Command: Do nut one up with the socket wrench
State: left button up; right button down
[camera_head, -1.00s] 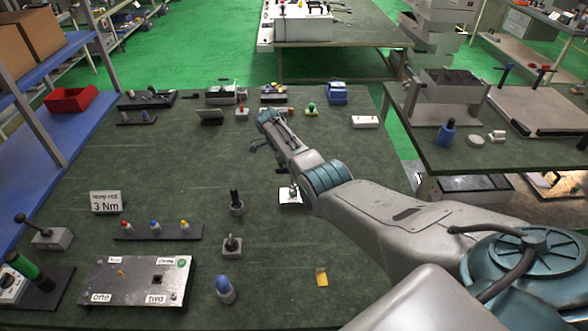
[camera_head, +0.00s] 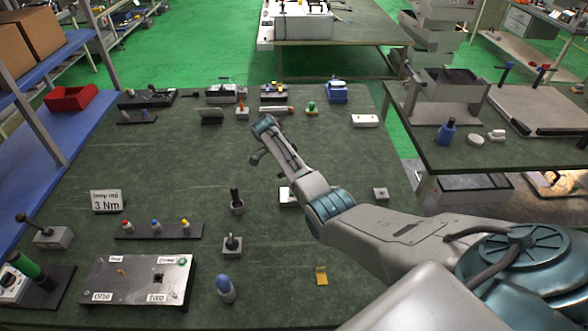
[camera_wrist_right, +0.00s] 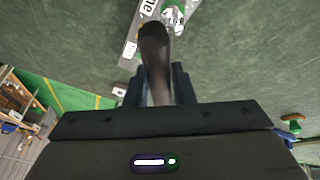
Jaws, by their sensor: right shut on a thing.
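My right gripper (camera_head: 264,142) is above the middle of the green table. In the right wrist view, its fingers (camera_wrist_right: 157,86) are shut on a dark, rod-like handle (camera_wrist_right: 154,45). This looks like the socket wrench, but its working end cannot be made out. My left gripper is out of view.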

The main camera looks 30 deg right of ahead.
jog(key=shift+r+n+t, duration=0.1)
jog(key=shift+n+t, duration=0.4)
jog(key=shift+n, duration=0.6)
jog(key=shift+n+t+h, duration=0.4)
jog(key=shift+n, duration=0.7)
jog(key=shift+n+t, duration=0.4)
jog(key=shift+n, duration=0.4)
jog(key=shift+w, duration=0.1)
jog(key=n+t, duration=0.1)
jog(key=n, duration=0.3)
jog(key=shift+t+y, duration=0.3)
jog(key=shift+t, duration=0.1)
